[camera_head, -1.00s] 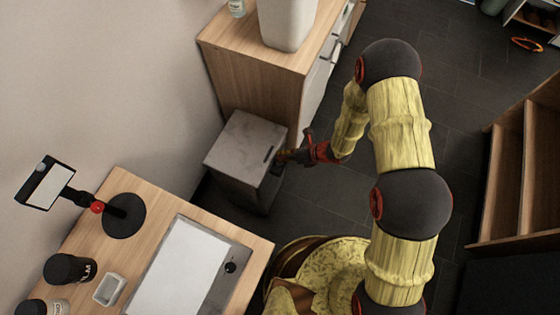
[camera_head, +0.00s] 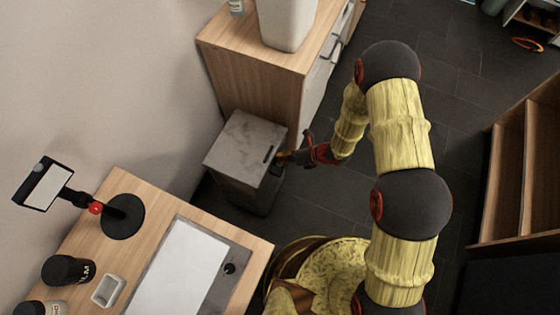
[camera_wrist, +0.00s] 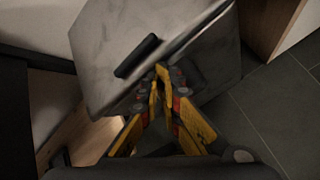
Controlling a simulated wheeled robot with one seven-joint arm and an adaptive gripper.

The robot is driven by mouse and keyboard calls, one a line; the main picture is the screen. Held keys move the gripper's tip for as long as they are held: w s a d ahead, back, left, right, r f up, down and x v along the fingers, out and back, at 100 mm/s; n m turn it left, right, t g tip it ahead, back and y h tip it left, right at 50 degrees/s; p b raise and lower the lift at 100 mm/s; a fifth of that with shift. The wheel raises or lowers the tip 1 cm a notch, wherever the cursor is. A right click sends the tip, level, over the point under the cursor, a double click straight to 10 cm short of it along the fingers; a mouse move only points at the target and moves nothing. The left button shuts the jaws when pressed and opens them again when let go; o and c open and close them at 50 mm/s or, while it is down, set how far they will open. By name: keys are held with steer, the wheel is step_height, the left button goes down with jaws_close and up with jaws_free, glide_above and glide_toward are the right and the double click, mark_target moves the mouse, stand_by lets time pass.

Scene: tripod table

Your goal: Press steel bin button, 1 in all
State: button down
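The steel bin (camera_head: 238,147) stands on the floor against the wooden cabinet, with its flat grey lid down in the head view. Its dark, elongated button (camera_head: 270,154) lies near the lid's right edge. The bin (camera_wrist: 115,35) and the button (camera_wrist: 137,56) also fill the upper part of the wrist view. My gripper (camera_head: 281,157) is at the bin's right edge, beside the button. In the wrist view my gripper (camera_wrist: 159,72) has its yellow fingertips together, with nothing seen between them. The tips appear just below and right of the button; contact cannot be told.
The wooden cabinet (camera_head: 250,75) with a white container (camera_head: 289,22) on top stands behind the bin. A wooden table (camera_head: 165,208) with a tripod stand (camera_head: 122,216) is in front. An open shelf (camera_head: 512,185) is at right. Dark floor is clear between.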

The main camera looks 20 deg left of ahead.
steer(key=shift+s+a+r+p, duration=0.1)
steer(key=shift+a+r+p, duration=0.1)
steer(key=shift+r+p, duration=0.4)
steer(key=shift+s+a+r+p, duration=0.1)
steer(key=shift+a+r+p, duration=0.15)
steer(key=shift+r, duration=0.55)
steer(key=shift+w, duration=0.1)
steer(key=shift+r, duration=0.2)
step_height(320, 180, up, 4)
steer(key=p, duration=0.3)
steer(key=shift+d+r+p, duration=0.1)
steer(key=shift+r+p, duration=0.15)
steer(key=shift+p, duration=0.05)
steer(key=shift+n, duration=0.3)
